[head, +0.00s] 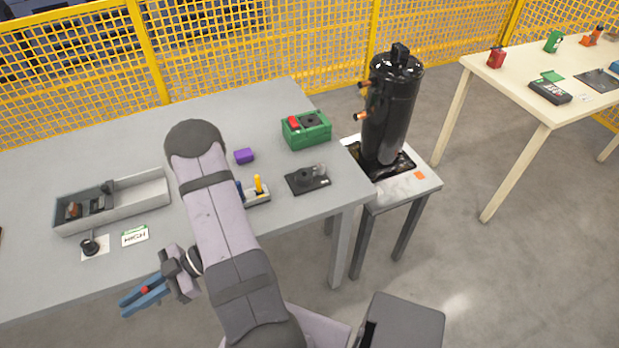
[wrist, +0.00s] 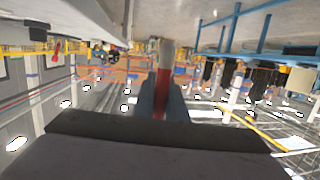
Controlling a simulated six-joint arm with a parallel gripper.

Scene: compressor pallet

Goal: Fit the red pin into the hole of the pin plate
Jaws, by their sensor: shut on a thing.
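My gripper (head: 130,301) has blue fingers and hangs near the table's front edge, at the lower left of the head view. It is shut on the red pin (head: 144,290), which shows as a small red spot between the fingers. In the wrist view the red pin (wrist: 164,78) sticks out between the blue fingers, with a pale grey end beyond it. A light grey block (head: 258,199) holding a yellow pin and a blue pin stands right of my arm, apart from my gripper. It looks like the pin plate. My arm covers part of it, and no empty hole can be made out.
A grey tray (head: 150,189) with dark parts lies left of my arm. Near it are a black knob (head: 91,247) and a HIGH card (head: 135,236). A purple block (head: 244,156), green box (head: 306,135) and dark plate (head: 308,184) lie right. A black compressor (head: 390,110) stands beyond the table.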

